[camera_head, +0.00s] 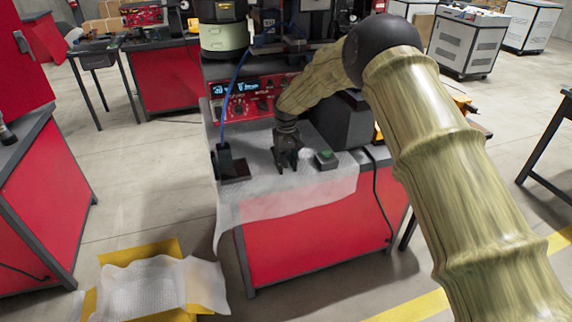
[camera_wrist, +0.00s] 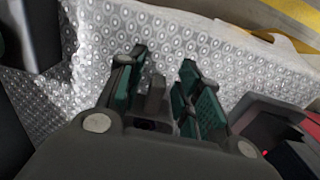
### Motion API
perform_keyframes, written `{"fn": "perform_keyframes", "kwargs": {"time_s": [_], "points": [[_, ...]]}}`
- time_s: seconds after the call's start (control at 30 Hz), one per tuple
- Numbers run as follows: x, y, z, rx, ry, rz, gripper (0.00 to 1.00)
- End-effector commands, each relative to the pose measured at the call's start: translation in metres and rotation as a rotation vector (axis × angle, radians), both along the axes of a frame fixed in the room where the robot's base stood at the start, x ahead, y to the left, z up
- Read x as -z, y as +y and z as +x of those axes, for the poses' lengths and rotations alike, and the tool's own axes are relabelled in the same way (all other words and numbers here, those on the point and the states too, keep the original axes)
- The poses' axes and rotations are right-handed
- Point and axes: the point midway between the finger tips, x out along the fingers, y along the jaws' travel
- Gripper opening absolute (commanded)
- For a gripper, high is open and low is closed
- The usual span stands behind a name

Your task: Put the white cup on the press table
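The press table is most likely the red bench (camera_head: 315,240) in the middle of the head view, its top covered by a bubble-wrap sheet (camera_head: 285,205). My gripper (camera_head: 287,170) points down over this sheet, close to the table top. In the wrist view my gripper (camera_wrist: 162,75) has its two green-padded fingers apart over the bubble wrap (camera_wrist: 240,65). A small grey piece shows between the fingers; I cannot tell what it is. I cannot clearly make out a white cup in either view. A pale patch right of the gripper in the head view is too unclear to name.
A small box with a green button (camera_head: 326,159) stands right of my gripper. A dark block (camera_head: 232,165) with a blue cable stands left. A red control unit (camera_head: 250,98) is behind. A yellow box (camera_head: 155,300) lined with bubble wrap is on the floor at front left.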

Motion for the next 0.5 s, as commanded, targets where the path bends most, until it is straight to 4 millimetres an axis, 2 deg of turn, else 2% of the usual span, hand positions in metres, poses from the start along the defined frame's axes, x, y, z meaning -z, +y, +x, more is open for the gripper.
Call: {"fn": "perform_keyframes", "kwargs": {"time_s": [0.5], "points": [[-0.065, 0.0, 0.001, 0.001, -0.002, 0.0, 0.35]]}}
